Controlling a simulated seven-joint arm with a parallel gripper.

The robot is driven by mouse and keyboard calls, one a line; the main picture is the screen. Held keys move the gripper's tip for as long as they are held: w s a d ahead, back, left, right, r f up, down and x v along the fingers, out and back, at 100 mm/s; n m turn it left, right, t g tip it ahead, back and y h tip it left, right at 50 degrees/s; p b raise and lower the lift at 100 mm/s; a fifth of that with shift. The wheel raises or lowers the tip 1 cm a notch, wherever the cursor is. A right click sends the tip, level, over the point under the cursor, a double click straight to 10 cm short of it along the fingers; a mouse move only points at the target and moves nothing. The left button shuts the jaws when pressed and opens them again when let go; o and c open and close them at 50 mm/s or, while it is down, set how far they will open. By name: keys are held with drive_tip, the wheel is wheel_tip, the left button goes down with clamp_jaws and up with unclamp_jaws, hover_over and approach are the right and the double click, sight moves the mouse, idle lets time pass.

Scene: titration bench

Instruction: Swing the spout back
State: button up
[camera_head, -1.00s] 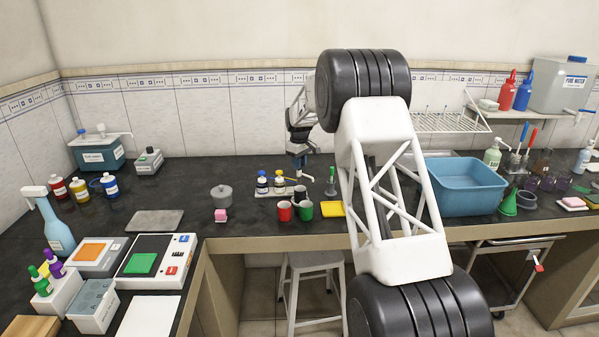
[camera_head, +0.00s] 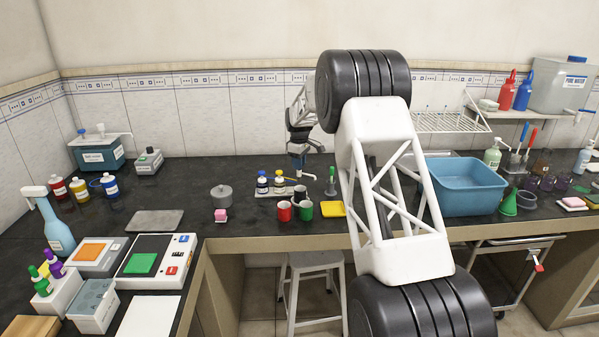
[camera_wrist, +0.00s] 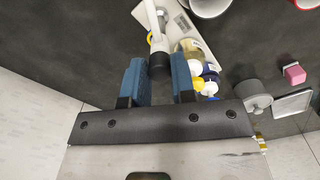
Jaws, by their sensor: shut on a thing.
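The spout (camera_wrist: 155,25) is a pale tube with a black end piece, seen at the top of the wrist view. My gripper (camera_wrist: 160,72) has its two blue fingers on either side of this black end and is shut on it. In the head view my gripper (camera_head: 298,162) is small, beyond the bench's middle, above and behind the mugs.
Yellow- and blue-capped bottles (camera_head: 271,183) stand on a pale tray close to my gripper. Red and green mugs (camera_head: 295,209) are in front. A grey pot (camera_head: 221,197) and pink block (camera_head: 220,215) lie left. A blue basin (camera_head: 463,187) stands right.

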drive_tip(key=shift+n, duration=3)
drive_tip(key=o, duration=1.3)
drive_tip(key=shift+r, duration=0.1)
drive_tip(key=shift+r, duration=3.4)
